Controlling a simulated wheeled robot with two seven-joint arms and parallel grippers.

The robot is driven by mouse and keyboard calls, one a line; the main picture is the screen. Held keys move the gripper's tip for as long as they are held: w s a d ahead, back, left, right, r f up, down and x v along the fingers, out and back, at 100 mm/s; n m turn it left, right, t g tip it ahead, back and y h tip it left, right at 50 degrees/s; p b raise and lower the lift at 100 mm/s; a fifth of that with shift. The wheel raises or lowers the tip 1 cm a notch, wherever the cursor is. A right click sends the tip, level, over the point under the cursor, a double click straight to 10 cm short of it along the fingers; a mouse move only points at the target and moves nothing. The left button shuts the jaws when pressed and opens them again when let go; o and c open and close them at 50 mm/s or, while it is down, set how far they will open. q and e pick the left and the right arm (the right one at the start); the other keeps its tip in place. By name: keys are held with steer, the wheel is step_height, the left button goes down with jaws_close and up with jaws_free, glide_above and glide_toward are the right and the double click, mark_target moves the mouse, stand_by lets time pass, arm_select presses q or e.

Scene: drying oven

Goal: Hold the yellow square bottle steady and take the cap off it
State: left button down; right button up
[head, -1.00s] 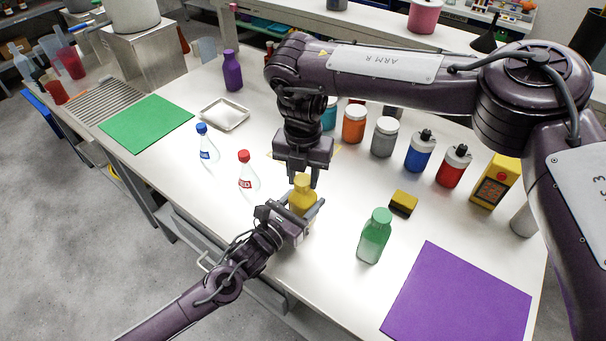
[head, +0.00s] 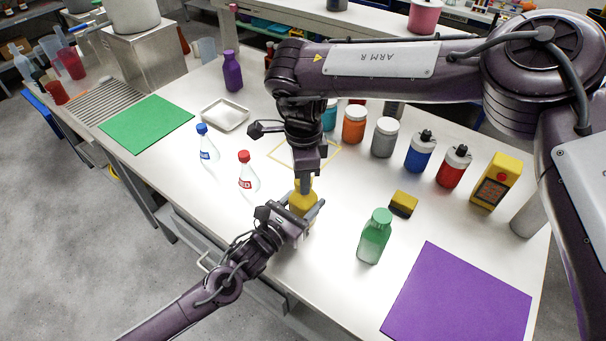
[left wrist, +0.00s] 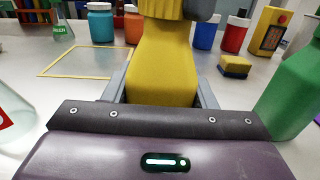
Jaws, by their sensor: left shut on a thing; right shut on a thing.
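The yellow square bottle (head: 302,203) stands upright at the front edge of the white table. It fills the middle of the left wrist view (left wrist: 163,65). My left gripper (head: 300,212) is shut around its body, one finger on each side. My right gripper (head: 305,186) reaches down from above and is shut on the yellow ridged cap (left wrist: 165,8), at the top of the left wrist view. The cap is in line with the bottle's neck. The right gripper hides most of it in the head view, and I cannot tell whether it is loose.
A green bottle (head: 375,238) stands close on the right, with a yellow-black sponge (head: 403,203) behind it. Red-capped (head: 248,177) and blue-capped (head: 206,147) flasks stand to the left. Several jars line the back. A purple mat (head: 460,295) lies front right, a green mat (head: 146,123) far left.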

steer(key=shift+r, duration=0.1)
stand_by(0.6)
steer(key=shift+r, duration=1)
steer(key=shift+r, duration=2)
arm_select(q)
steer(key=c, duration=0.6)
jaws_free()
steer(key=shift+o, duration=0.5)
